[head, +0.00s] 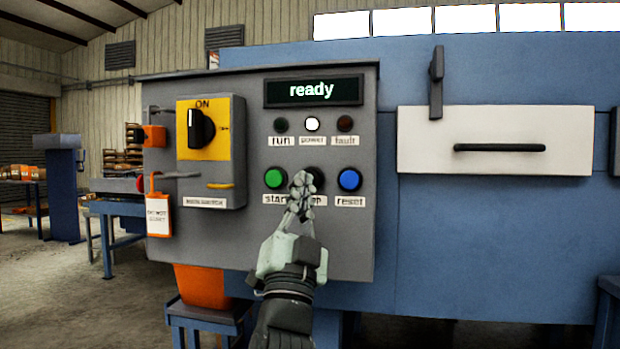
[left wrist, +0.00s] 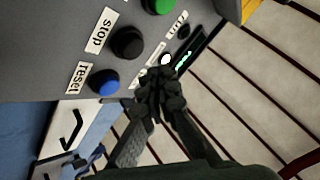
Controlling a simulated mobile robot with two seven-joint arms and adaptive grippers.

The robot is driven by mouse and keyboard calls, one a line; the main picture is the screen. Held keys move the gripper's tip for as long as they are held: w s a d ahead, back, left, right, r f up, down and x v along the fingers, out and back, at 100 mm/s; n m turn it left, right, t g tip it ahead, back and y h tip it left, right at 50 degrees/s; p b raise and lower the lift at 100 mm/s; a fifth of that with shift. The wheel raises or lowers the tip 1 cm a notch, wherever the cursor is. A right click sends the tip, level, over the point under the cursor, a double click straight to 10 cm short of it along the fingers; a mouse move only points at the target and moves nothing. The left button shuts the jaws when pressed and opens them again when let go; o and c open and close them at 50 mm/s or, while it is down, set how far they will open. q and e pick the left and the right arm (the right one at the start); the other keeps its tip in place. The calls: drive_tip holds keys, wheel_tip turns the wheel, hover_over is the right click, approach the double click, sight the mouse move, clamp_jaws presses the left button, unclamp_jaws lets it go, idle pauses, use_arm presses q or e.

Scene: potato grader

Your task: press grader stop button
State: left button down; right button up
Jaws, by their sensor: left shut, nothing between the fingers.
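The black stop button (head: 319,177) is on the grey control panel (head: 345,240), between the green start button (head: 275,178) and the blue reset button (head: 349,179). My left gripper (head: 301,181) is shut and empty, with its fingertips in front of the stop button's left side. They hide part of the button and its label. In the left wrist view the stop button (left wrist: 128,43) is fully visible above and left of the fingertips (left wrist: 158,90), with its label beside it. Whether the fingers touch the panel is unclear. My right gripper is out of view.
The display (head: 313,91) reads "ready" and the white power lamp (head: 312,124) is lit. A yellow main switch (head: 203,129) juts out at left, its knob at ON. A white drawer-like panel (head: 495,140) with a handle is at right.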

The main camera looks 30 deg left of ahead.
use_arm(q)
drive_tip(key=s, duration=0.2)
drive_tip(key=shift+s+d, duration=0.3)
drive_tip(key=shift+s, duration=0.05)
drive_tip(key=shift+s, duration=0.1)
idle(0.6)
